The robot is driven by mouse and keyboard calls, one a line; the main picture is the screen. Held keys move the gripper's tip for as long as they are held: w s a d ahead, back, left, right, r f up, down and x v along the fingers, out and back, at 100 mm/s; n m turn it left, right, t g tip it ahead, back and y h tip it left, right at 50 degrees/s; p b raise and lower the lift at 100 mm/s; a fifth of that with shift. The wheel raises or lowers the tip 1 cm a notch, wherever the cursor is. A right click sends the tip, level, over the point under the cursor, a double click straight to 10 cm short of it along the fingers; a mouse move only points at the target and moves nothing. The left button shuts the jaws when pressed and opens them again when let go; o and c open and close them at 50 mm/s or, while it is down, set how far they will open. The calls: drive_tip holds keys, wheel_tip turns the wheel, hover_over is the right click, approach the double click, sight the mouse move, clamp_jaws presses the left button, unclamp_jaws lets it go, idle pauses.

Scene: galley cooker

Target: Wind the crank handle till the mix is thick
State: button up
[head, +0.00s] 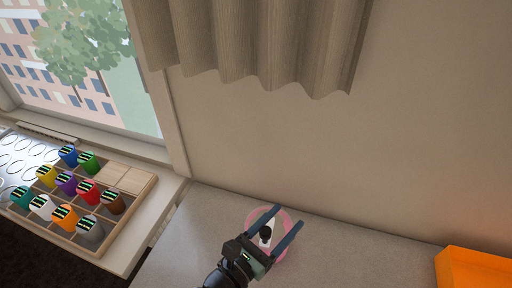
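A round pink mixing pot (253,217) stands on the grey worktop near the wall, at the lower middle of the head view. A white crank arm (267,226) lies across its top, with a black knob (266,235) on it. My gripper (288,215) is over the pot, coming from the lower left. Its two fingers are apart, one on each side of the knob in the picture. I cannot tell whether either finger touches the knob. My gripper hides the near part of the pot, and the mix does not show.
An orange tray or box (475,270) sits at the lower right. A wooden rack (128,180) with several coloured cups stands on the left below the window. A curtain (260,45) hangs above. The worktop (370,262) right of the pot is clear.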

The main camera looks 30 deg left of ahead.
drive_tip(key=shift+w+d+n+y, duration=0.1)
drive_tip(key=shift+w+n+y, duration=0.15)
drive_tip(key=shift+n+y, duration=0.75)
drive_tip(key=shift+w+d+n+y, duration=0.15)
drive_tip(key=shift+n+y, duration=0.35)
drive_tip(key=shift+y, duration=0.9)
drive_tip(key=shift+w+n+g+y+b, duration=0.15)
drive_tip(key=shift+w+n+y+b, duration=0.15)
drive_tip(key=shift+n+y, duration=0.35)
drive_tip(key=shift+w+n+g+y+b, duration=0.2)
drive_tip(key=shift+n+y+b, duration=0.2)
drive_tip(key=shift+y, duration=0.45)
drive_tip(key=shift+a+n+y+b, duration=0.2)
drive_tip(key=shift+n+y+b, duration=0.15)
drive_tip(key=shift+y, duration=0.25)
drive_tip(key=shift+w+g+y, duration=0.15)
drive_tip(key=shift+g+y, duration=0.1)
drive_tip(key=shift+y, duration=0.05)
